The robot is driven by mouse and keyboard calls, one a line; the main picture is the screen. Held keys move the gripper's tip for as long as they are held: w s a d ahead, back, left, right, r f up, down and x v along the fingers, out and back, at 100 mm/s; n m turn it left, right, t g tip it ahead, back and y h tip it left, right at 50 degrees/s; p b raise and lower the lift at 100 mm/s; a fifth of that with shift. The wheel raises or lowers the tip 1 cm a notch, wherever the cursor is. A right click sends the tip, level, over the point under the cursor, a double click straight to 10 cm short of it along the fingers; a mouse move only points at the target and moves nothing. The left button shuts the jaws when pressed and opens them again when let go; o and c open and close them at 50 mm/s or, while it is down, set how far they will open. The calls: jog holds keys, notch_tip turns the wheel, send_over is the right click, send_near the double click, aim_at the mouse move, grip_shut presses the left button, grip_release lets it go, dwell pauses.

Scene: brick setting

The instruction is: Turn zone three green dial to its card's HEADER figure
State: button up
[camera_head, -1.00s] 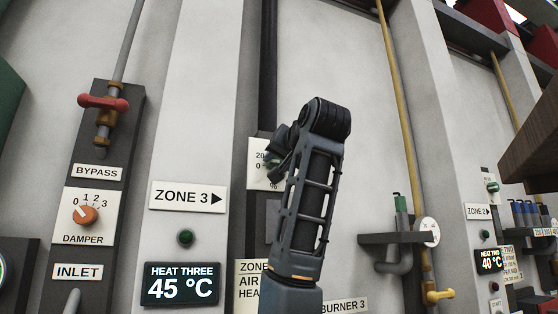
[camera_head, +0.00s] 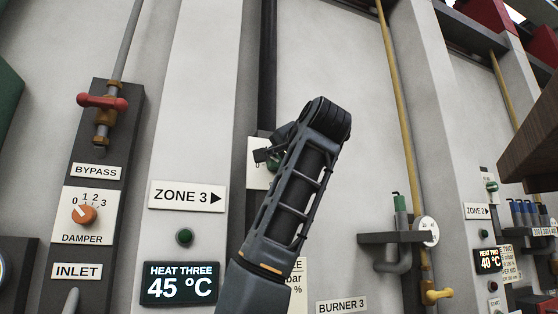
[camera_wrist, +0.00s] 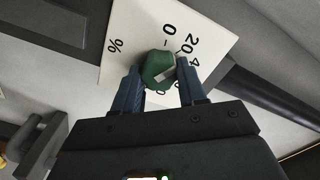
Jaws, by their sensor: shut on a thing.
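The green dial (camera_wrist: 158,66) of zone three sits on a white scale plate (camera_wrist: 125,25) marked 0, 20 and %, with further figures partly hidden. My gripper (camera_wrist: 158,69) is shut on the dial, one finger on each side. In the head view the dial (camera_head: 274,164) shows beside my gripper, and the plate (camera_head: 257,178) is mostly covered. The card (camera_head: 298,287) below is largely behind my arm; only "bar" and "%" are readable, and its HEADER line is hidden.
The ZONE 3 sign (camera_head: 187,196), a small green button (camera_head: 184,237) and the HEAT THREE display (camera_head: 179,284) reading 45 °C are left of my arm. An orange DAMPER dial (camera_head: 84,214) is farther left. A bracket with a gauge (camera_head: 426,231) is at right.

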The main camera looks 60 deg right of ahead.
dwell(0.3)
jog(key=o, duration=1.1)
jog(key=shift+c, duration=0.2)
jog(key=b+v, duration=0.2)
jog(key=v, duration=0.6)
